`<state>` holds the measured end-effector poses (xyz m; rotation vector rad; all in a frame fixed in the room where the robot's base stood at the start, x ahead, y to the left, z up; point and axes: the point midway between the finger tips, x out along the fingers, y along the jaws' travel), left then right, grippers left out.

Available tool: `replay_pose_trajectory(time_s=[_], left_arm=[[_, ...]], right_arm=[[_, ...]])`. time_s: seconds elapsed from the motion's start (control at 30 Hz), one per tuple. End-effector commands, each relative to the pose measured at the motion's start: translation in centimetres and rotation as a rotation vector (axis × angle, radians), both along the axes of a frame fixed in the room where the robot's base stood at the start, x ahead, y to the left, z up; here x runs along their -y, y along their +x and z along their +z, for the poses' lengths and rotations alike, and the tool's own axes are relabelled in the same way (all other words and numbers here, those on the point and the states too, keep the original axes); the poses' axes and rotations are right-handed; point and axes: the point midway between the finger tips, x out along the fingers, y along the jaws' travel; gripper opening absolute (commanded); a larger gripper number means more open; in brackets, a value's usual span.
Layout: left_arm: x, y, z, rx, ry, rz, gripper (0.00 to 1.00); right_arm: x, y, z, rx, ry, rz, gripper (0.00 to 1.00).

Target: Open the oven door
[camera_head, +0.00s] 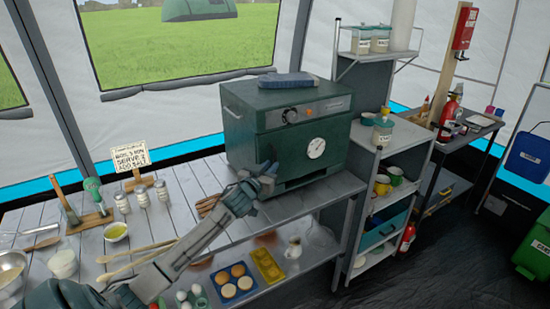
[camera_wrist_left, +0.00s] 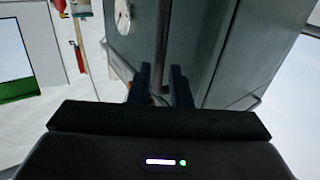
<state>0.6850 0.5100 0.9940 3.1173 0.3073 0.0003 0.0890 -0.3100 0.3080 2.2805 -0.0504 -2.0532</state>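The oven (camera_head: 288,122) is a dark green box on the slatted table. Its front has a knob and a round white dial (camera_head: 316,148). The oven door looks closed in the head view. My left gripper (camera_head: 268,172) is at the left part of the oven front, low down, and covers part of it. In the left wrist view the two dark fingers (camera_wrist_left: 161,85) stand close together on either side of a grey bar, the door handle (camera_wrist_left: 162,40), with little gap to it. The dial (camera_wrist_left: 122,17) also shows there. My right gripper is not in view.
A blue-grey item (camera_head: 287,80) lies on the oven top. Left on the table are jars, a sign (camera_head: 131,156), bowls and wooden spoons. A grey shelf (camera_head: 395,150) with mugs stands right of the oven. The dark floor in front is clear.

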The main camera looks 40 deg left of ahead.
Motion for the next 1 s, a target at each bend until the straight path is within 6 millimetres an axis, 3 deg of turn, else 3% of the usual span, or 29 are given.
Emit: replay_pose_trajectory(time_s=[0.1, 0.33, 0.67, 0.8, 1.0], left_arm=[[-0.3, 1.9, 0.3, 0.001, -0.004, 0.000, 0.18], [-0.7, 3.8, 0.1, 0.000, 0.000, -0.001, 0.18], [-0.8, 4.1, -0.1, -0.001, 0.001, -0.001, 0.18], [-0.8, 4.1, -0.1, -0.001, 0.001, -0.001, 0.00], [-0.7, 4.1, -0.1, -0.001, 0.001, -0.001, 0.00]], right_arm=[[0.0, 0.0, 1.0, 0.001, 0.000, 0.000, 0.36], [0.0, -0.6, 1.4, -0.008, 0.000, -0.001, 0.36], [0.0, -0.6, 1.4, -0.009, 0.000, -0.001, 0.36], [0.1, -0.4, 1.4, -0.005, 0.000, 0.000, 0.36], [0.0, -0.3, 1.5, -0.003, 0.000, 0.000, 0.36]])
